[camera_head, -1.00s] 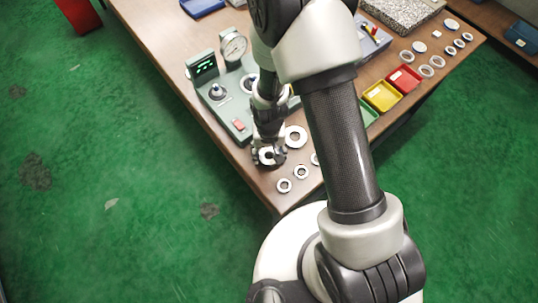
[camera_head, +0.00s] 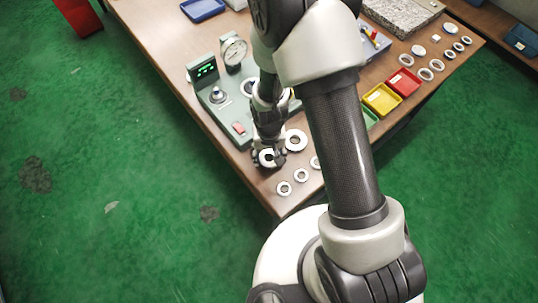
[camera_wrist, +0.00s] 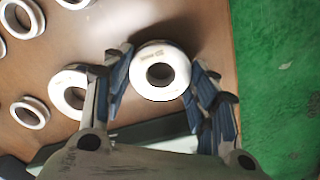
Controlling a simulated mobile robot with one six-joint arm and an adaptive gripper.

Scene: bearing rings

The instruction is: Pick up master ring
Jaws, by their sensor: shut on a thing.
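The master ring, a thick pale ring with small dark marking on its face, sits between my fingers in the wrist view (camera_wrist: 179,75). It also shows under my gripper in the head view (camera_head: 266,164), near the front corner of the table. My gripper (camera_wrist: 160,82) is shut on this ring, with one finger pad on each side of it. In the head view my gripper (camera_head: 268,157) points down at the table. I cannot tell whether the ring is clear of the tabletop.
A second thick ring (camera_wrist: 64,103) lies close beside the left finger, partly hidden by it. Smaller rings (camera_head: 284,188) lie nearer the table's front corner. A green gauge stand (camera_head: 215,100) with a dial is just behind. Red, yellow and green trays (camera_head: 381,98) stand to the right.

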